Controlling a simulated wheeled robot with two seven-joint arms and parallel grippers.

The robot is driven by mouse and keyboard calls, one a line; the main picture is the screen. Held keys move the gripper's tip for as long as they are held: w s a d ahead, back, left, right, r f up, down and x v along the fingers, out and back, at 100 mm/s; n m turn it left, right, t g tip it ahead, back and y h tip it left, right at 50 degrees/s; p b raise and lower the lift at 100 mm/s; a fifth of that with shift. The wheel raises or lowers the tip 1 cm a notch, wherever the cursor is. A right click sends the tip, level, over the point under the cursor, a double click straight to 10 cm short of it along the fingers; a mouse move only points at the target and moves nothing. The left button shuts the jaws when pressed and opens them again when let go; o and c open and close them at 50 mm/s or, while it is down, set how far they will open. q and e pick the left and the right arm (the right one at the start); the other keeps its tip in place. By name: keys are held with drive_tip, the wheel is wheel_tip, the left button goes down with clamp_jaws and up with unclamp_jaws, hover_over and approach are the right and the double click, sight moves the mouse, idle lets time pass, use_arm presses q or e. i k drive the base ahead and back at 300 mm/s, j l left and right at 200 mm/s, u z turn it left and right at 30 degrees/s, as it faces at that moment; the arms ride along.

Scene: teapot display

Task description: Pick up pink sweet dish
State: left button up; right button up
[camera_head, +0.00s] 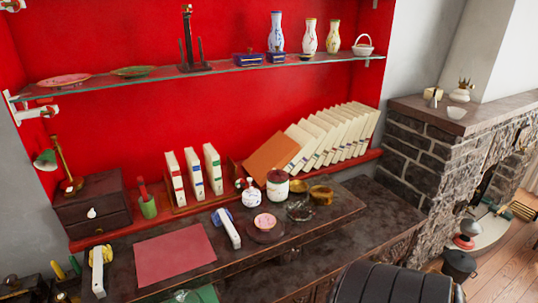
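A small round pink dish (264,221) sits on a dark round base (266,235) on the dark desk, just below the middle of the picture. Its top faces up and nothing covers it. A larger, flat pink plate (63,80) lies on the glass shelf at the upper left. Neither of my grippers shows in the head view, so I cannot see where they are relative to the dish.
A white, elongated object (227,229) lies just left of the dish. A dark red jar (277,188), a glass ashtray (299,210) and a gold tin (321,194) stand behind and to its right. A black chair (395,286) stands in front. The red desk pad (175,254) is bare.

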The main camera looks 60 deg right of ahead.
sight(265, 222)
drive_tip(key=z, duration=1.75)
drive_tip(key=i+l+u, duration=0.15)
drive_tip(key=l, duration=0.2)
drive_tip(key=i+l+u, duration=0.25)
drive_tip(key=l, duration=0.45)
drive_tip(key=i+l+u, duration=0.1)
drive_tip(key=i+l, duration=0.15)
drive_tip(key=l, duration=0.1)
